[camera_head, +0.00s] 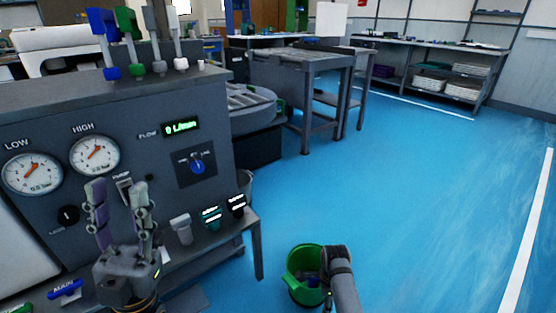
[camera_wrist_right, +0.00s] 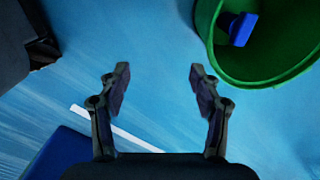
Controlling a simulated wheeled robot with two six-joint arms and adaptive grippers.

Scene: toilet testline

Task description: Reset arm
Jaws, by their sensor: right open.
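My left gripper (camera_head: 118,190) is in front of the grey test panel (camera_head: 215,145) at the lower left of the head view. Its two fingers point up and stand apart, with nothing seen between them. My right arm comes in at the bottom of the head view beside a green bucket (camera_head: 303,262), and its fingers are hidden there. In the right wrist view my right gripper (camera_wrist_right: 160,75) is open and empty above the blue floor. The green bucket (camera_wrist_right: 208,28) is at the upper right of that view, apart from the fingers, with a blue object (camera_wrist_right: 242,29) inside.
The panel carries two dial gauges (camera_head: 95,155), a blue knob (camera_head: 197,166) and a lit display (camera_head: 181,127). Several coloured levers (camera_head: 128,25) stand on its top. A grey table (camera_head: 300,66) stands behind. The blue floor (camera_head: 420,200) at right is clear.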

